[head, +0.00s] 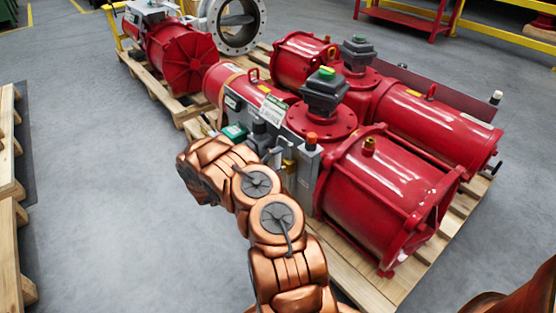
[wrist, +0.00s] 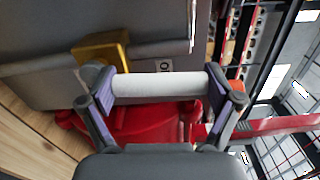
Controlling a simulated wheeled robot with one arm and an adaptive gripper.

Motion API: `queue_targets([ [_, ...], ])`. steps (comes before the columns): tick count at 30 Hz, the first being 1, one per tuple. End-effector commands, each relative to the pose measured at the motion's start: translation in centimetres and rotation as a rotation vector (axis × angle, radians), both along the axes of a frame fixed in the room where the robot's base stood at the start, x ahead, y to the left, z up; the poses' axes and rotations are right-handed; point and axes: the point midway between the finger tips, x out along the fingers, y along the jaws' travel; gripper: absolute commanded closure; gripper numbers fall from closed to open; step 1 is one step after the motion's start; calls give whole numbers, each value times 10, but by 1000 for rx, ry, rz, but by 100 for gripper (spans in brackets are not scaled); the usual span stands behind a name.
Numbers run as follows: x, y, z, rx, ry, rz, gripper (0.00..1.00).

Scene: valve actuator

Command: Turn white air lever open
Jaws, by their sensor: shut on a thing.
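The white air lever (wrist: 150,86) lies sideways across the wrist view as a pale cylinder. My gripper (wrist: 163,92) has one finger at each end of it, with purple pads against the ends, so it is shut on the lever. A yellow valve block (wrist: 100,50) sits just behind the lever's left end, on a grey panel (wrist: 60,25). A small "0" label shows above the lever. In the head view my arm hides the lever and most of my gripper beside the grey panel (head: 303,178) of the red actuator (head: 385,190).
The red actuators lie on a wooden pallet (head: 350,278), with a second pallet (head: 160,92) behind. A large valve ring (head: 238,42) stands at the back. Another wooden pallet (head: 8,190) is at the left edge. The grey floor (head: 100,150) between is clear.

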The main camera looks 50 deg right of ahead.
Motion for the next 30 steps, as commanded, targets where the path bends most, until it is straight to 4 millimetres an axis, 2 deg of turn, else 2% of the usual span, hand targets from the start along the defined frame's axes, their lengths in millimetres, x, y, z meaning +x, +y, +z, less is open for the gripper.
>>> queue_targets([
  [6,0,0,0,1,-1,1,73],
  [7,0,0,0,1,-1,1,9],
  [9,0,0,0,1,-1,1,2],
  [22,1,4,0,0,-2,1,0],
  [26,5,18,0,-1,-1,5,0],
  [30,10,42,0,-2,-1,5,0],
])
